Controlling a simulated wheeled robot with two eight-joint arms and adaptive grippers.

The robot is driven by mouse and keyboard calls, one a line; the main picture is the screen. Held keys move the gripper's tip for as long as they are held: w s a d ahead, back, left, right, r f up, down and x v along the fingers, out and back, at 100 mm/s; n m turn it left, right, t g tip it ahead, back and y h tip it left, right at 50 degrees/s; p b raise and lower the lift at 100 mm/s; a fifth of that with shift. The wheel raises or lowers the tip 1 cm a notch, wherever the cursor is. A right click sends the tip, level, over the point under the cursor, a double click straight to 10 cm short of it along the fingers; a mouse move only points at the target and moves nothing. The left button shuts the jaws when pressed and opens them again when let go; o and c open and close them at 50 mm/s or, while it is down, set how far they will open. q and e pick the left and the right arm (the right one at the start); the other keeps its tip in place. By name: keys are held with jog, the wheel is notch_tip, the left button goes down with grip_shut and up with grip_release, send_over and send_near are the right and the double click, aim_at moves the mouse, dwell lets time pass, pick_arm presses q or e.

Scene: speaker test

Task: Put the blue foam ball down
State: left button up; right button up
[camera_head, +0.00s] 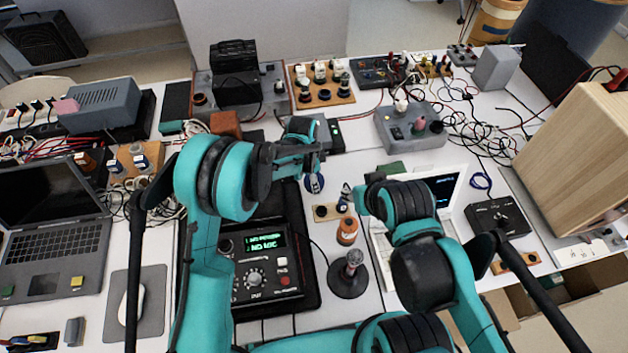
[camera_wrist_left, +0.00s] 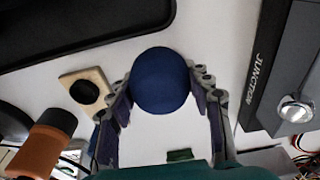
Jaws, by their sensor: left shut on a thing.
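The blue foam ball (camera_wrist_left: 160,82) sits between the two fingers of my left gripper (camera_wrist_left: 163,88) in the left wrist view, with a finger against each side. In the head view, only a small part of the ball (camera_head: 314,184) shows below my left gripper (camera_head: 312,160), over a white strip of table. My left gripper is shut on it. Whether the ball touches the table I cannot tell. My right gripper (camera_head: 365,198) is right of the ball, and its fingers are mostly hidden by its own arm.
Near the ball stand a wooden block with a dark round top (camera_wrist_left: 84,92) and an orange-handled thing (camera_wrist_left: 48,135). A grey device marked JUNCTION (camera_wrist_left: 285,80) is at right in the wrist view. A black meter (camera_head: 262,262) and a round-based stand (camera_head: 348,280) lie nearer me.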

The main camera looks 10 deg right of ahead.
pick_arm(q)
jog(key=o, duration=0.4)
jog(key=shift+f, duration=0.2)
jog(key=o, duration=0.4)
jog(key=shift+r, duration=0.15)
